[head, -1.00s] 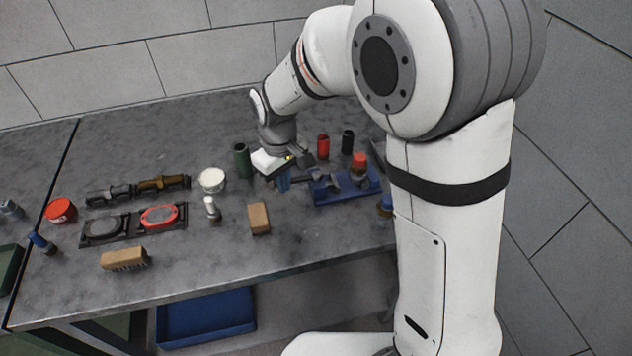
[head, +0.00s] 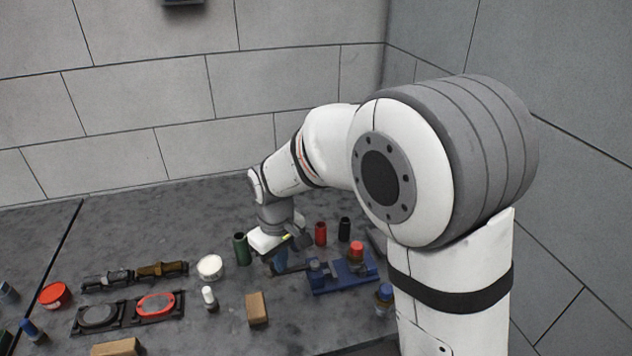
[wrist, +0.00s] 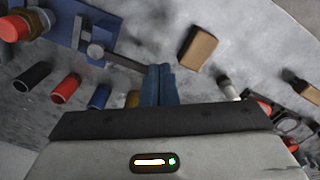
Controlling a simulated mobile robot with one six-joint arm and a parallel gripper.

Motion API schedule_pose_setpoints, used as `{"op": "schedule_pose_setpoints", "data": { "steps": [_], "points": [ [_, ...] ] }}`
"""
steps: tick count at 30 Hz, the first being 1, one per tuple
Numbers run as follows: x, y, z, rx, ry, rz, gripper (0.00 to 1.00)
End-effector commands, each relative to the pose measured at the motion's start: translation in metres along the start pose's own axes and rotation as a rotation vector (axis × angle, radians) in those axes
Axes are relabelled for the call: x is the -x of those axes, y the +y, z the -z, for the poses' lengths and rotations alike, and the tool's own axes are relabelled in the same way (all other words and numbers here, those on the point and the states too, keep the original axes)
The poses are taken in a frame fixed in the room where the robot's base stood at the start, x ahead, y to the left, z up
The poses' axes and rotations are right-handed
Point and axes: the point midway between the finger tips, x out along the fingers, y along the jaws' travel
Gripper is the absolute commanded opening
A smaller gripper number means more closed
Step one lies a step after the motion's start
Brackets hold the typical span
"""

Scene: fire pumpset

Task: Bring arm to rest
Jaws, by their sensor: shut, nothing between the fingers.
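My gripper (head: 281,262) hangs from my bent arm over the back middle of the grey workbench (head: 150,222), just left of a blue vise-like fixture (head: 345,281). In the wrist view its blue fingers (wrist: 158,86) are together with nothing between them. The wrist view also shows the blue fixture (wrist: 133,14) at the upper left, with its grey bar running close to the fingers. I cannot tell whether they touch.
Near the gripper stand a green cylinder (head: 241,249), a red one (head: 320,233), a black one (head: 344,229) and a white-topped tub (head: 209,267). A tan block (head: 257,309) lies in front. Dark trays (head: 157,306) are at left. Grey walls (head: 150,100) rise behind and right.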

Motion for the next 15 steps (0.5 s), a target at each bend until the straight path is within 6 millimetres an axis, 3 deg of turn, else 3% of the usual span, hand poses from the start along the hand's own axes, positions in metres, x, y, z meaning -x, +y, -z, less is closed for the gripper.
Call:
{"op": "schedule_pose_setpoints", "data": {
  "steps": [4, 7, 15],
  "points": [
    [0.009, 0.007, -0.009, -0.030, 0.012, -0.003, 0.00],
    [0.026, 0.022, -0.032, -0.101, 0.037, -0.011, 0.00],
    [0.079, 0.060, -0.136, -0.400, 0.132, -0.047, 0.00]
  ]
}}
